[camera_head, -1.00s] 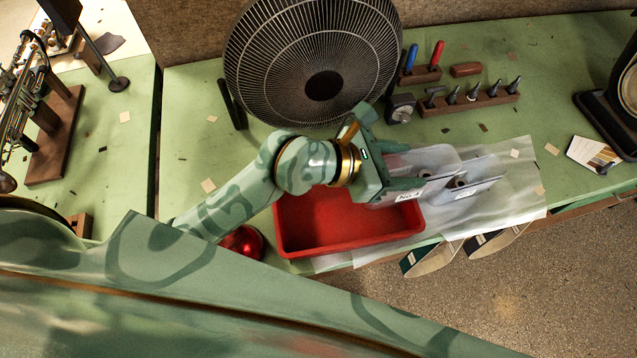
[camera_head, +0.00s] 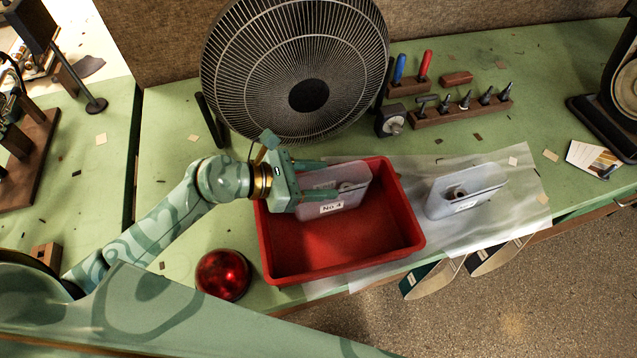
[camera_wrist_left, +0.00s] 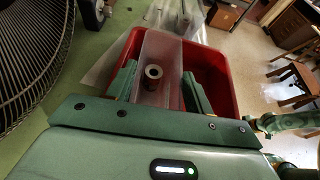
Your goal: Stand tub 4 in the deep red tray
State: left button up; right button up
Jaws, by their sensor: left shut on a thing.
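Tub 4 (camera_head: 352,197), a translucent pale tub with a "No 4" label, is within the outline of the deep red tray (camera_head: 375,236), toward its back left. My left gripper (camera_head: 324,181) is shut on the tub, one finger on each side. The tub looks about upright; I cannot tell whether its base touches the tray floor. In the left wrist view the tub (camera_wrist_left: 160,50) is between the fingers, with a round hollow piece inside, and the red tray (camera_wrist_left: 222,66) shows around it. My right gripper is not in view.
A similar tub (camera_head: 470,188) stands on the pale sheet (camera_head: 515,215) right of the tray. A black fan (camera_head: 300,80) stands close behind the tray. A shiny red dome (camera_head: 222,275) is at its left. Tools stand in wooden blocks (camera_head: 460,112) at the back.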

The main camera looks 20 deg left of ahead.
pick_arm(q)
jog(key=shift+f, duration=0.6)
jog(key=o, duration=1.2)
jog(key=shift+f, duration=0.15)
jog(key=shift+r, duration=0.2)
jog(key=v, duration=1.2)
